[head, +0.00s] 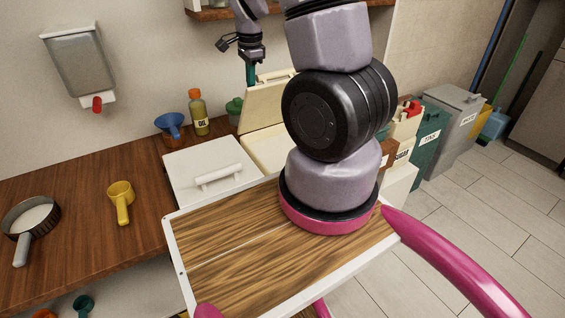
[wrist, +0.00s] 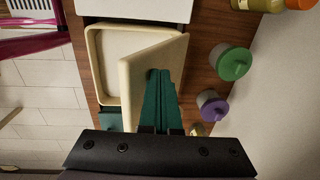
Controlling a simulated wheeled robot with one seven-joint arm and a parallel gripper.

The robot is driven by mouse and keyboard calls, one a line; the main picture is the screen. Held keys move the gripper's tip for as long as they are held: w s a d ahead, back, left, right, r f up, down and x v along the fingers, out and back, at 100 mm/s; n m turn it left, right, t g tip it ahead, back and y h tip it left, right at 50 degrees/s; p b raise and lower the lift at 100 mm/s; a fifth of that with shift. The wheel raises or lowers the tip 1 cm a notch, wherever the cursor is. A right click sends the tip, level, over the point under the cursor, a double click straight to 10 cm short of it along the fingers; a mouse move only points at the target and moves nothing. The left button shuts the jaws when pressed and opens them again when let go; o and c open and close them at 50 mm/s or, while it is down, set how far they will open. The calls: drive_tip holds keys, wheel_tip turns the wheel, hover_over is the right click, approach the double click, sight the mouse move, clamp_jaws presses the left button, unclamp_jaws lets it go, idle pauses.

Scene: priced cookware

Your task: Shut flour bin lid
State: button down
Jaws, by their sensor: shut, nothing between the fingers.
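The cream flour bin (head: 262,152) stands behind my arm in the head view, its label not visible. Its cream lid (head: 268,108) is raised and leans back from the opening. In the wrist view the bin's rim (wrist: 91,65) surrounds an open, pale interior, and the lid (wrist: 137,75) stands tilted along its right side. My gripper (head: 251,77) has teal fingers, shut and empty, at the lid's top edge in the head view. In the wrist view the gripper (wrist: 158,73) overlaps the lid's face; I cannot tell whether they touch. My arm hides part of the bin.
A white lidded bin (head: 210,182) stands left of the flour bin. An oil bottle (head: 199,112), a blue funnel (head: 171,127) and a green-lidded jar (wrist: 233,63) are near the wall. A purple-lidded jar (wrist: 213,105) is close to the fingers. Other bins (head: 430,140) stand right.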

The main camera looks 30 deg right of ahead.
sight(257, 92)
drive_tip(key=shift+s+f, duration=0.5)
drive_tip(key=shift+s, duration=0.4)
drive_tip(key=shift+s+f, duration=0.5)
drive_tip(key=shift+s, duration=0.35)
drive_tip(key=shift+s+f, duration=1.3)
drive_tip(key=shift+s, duration=0.3)
drive_tip(key=s+r, duration=0.4)
drive_tip(key=shift+r, duration=0.2)
